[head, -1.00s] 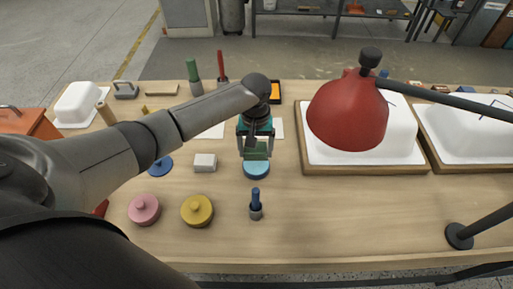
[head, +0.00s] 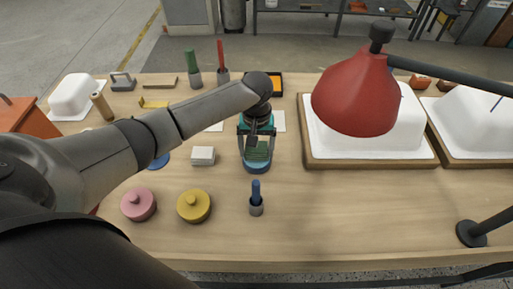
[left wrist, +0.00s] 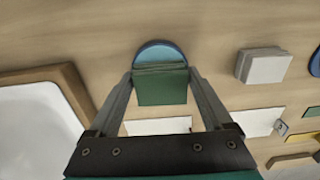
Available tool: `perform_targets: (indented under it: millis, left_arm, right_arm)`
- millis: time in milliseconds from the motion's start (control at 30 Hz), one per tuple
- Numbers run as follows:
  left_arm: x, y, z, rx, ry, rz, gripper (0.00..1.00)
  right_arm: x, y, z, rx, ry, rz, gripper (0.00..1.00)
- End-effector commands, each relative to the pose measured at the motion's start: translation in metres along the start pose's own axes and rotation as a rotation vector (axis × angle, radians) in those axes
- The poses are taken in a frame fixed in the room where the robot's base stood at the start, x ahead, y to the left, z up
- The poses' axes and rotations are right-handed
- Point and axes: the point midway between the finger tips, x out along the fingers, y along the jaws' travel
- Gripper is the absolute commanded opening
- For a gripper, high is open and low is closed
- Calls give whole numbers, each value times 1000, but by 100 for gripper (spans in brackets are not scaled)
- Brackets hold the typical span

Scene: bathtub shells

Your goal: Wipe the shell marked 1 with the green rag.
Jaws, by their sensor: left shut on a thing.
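My left gripper (head: 257,158) is shut on the folded green rag (head: 258,149). In the left wrist view the rag (left wrist: 161,85) sits between the two fingertips (left wrist: 160,80). A round blue holder (left wrist: 158,54) shows right behind the rag; I cannot tell whether they touch. A large white shell (head: 325,140) stands on a wood-edged base to the right, partly hidden by a red lamp. A second white shell (head: 470,125) is at the far right. My right gripper is not in view.
The red lamp (head: 352,95) overhangs the nearer shell. A white block (head: 203,155), a yellow lidded pot (head: 194,206), a pink one (head: 139,204) and a blue-handled tool (head: 256,198) stand nearby. The table front right of the tool is clear up to the lamp foot (head: 471,233).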

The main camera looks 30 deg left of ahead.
Motion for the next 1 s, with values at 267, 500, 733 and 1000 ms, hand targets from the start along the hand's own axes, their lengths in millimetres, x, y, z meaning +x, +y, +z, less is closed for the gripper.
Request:
perform_targets:
  millis: [267, 500, 733, 1000]
  left_arm:
    - [1, 0, 0, 0, 0, 0, 39]
    - [4, 0, 0, 0, 0, 0, 39]
    - [7, 0, 0, 0, 0, 0, 39]
    - [10, 0, 0, 0, 0, 1, 39]
  right_arm:
    - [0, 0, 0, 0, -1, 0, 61]
    - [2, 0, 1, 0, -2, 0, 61]
    - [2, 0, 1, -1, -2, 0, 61]
    - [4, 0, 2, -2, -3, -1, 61]
